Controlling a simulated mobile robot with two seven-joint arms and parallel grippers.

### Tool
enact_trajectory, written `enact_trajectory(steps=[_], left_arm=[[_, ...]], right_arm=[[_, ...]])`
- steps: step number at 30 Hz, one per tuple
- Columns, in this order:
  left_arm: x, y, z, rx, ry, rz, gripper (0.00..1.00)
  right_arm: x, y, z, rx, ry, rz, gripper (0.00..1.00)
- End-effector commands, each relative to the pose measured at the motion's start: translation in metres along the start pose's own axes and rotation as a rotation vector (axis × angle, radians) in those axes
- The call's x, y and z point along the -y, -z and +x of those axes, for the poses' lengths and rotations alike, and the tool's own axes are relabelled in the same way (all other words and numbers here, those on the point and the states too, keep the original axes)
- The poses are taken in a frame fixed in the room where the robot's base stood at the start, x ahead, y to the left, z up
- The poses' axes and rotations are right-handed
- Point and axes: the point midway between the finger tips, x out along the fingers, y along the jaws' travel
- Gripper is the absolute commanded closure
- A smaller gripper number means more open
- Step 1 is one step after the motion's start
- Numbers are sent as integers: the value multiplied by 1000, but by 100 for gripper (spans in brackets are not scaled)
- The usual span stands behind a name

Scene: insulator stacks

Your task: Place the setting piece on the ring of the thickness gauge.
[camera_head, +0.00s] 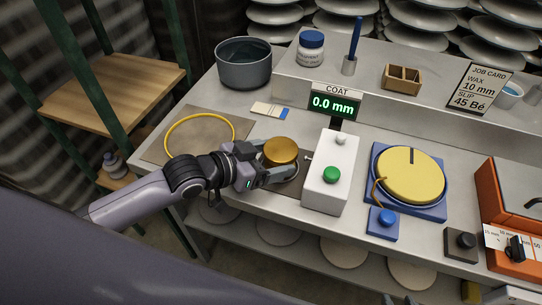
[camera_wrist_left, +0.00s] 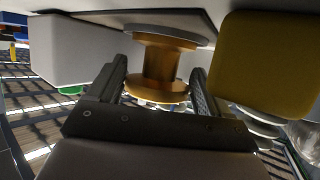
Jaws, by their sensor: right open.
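The brass, spool-shaped setting piece (camera_head: 281,151) stands left of the gauge's white box. Its narrow waist also shows in the left wrist view (camera_wrist_left: 161,68), which looks upside down. My left gripper (camera_head: 268,176) is at the piece, with a finger on either side of the waist and gaps visible. The piece's lower end meets a grey round plate (camera_wrist_left: 200,30); I cannot tell whether this is the gauge's ring. The thickness gauge (camera_head: 330,172) has a green button, and its display (camera_head: 334,104) reads 0.0 mm. My right gripper (camera_head: 399,299) barely shows at the bottom edge, open.
A yellow hoop (camera_head: 168,119) lies on a grey mat at the left. A yellow round pad on a blue base (camera_head: 440,208) and an orange machine (camera_head: 497,200) stand to the right. A dark pot (camera_head: 244,70) stands behind. An unclear yellow block (camera_wrist_left: 265,65) is close to the left wrist camera.

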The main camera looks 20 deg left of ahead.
Motion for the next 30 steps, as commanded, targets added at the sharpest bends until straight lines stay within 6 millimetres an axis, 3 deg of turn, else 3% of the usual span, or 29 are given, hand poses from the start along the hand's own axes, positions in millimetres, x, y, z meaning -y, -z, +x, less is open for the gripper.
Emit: enact_trajectory(steps=[1,2,13,30], left_arm=[[0,0,0,1,0,0,8],[0,0,0,1,0,0,0],[0,2,-7,4,1,0,0],[0,2,-100,6,1,0,0]], right_arm=[[0,0,0,0,0,0,57],[0,0,0,0,0,0,57],[0,1,-1,0,0,0,57],[0,4,-3,0,0,0,57]])
